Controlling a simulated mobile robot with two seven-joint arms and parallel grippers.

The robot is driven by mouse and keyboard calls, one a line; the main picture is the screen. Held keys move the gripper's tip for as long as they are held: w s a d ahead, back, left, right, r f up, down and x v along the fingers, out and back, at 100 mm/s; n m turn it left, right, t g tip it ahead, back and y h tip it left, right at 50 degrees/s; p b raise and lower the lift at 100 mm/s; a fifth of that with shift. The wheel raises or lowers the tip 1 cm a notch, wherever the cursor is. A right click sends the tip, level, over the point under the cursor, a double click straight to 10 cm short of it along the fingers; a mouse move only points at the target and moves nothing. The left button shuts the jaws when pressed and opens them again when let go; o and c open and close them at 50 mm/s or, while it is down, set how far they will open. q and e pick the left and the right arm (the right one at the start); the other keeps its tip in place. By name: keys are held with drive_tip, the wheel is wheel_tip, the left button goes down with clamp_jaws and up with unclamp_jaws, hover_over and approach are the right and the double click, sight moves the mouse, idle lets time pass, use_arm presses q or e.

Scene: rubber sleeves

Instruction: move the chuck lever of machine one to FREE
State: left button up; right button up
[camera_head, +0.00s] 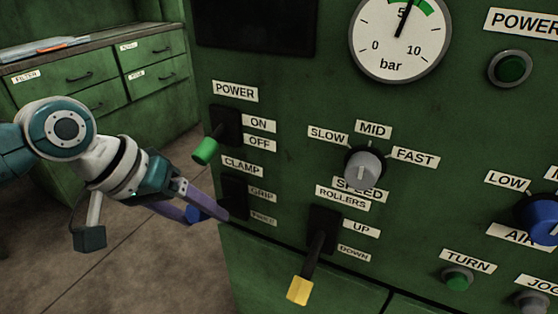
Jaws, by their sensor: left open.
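On the green machine panel, the lever slot (234,194) under the CLAMP label (243,167) has a GRIP label (262,194) at its upper right. A lower label (263,219) beside it is too small to read surely. My right gripper is out of view.
Above is the POWER lever with a green knob (206,150), close to my gripper. To the right are the ROLLERS lever with a yellow knob (300,290), a grey SPEED dial (363,167) and a pressure gauge (400,36). Green drawers (85,82) stand behind. Floor is free at lower left.

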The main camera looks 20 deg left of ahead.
use_arm(q)
drive_tip(key=b+x, duration=0.1)
drive_tip(key=x, duration=0.2)
drive_tip(key=shift+w+f, duration=0.15)
drive_tip(key=shift+f, duration=0.1)
drive_tip(key=shift+c, duration=0.3)
clamp_jaws()
idle(0.9)
